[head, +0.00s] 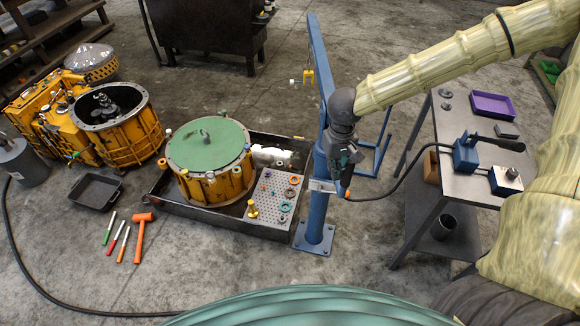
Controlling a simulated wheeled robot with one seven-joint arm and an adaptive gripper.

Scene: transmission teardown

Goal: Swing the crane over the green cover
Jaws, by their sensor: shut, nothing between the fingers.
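The green cover (190,151) is a round lid with a grey lifting eye (206,134). It sits on a yellow drum-shaped housing (215,187) in a dark tray. The blue crane (320,209) stands on a floor plate right of the tray. Its boom (316,48) points toward the back, to the right of the cover and not above it. A yellow hook piece (308,78) hangs by the boom. My gripper (346,188) is shut and empty, pointing down close beside the crane post. I cannot tell whether it touches the post, part of which my wrist hides.
A metal table (464,178) stands at right with a purple tray (492,105) and blue devices. A perforated plate (262,212) with small parts lies between cover and crane. Hand tools (138,236) lie on the floor at left. Open floor lies behind the cover.

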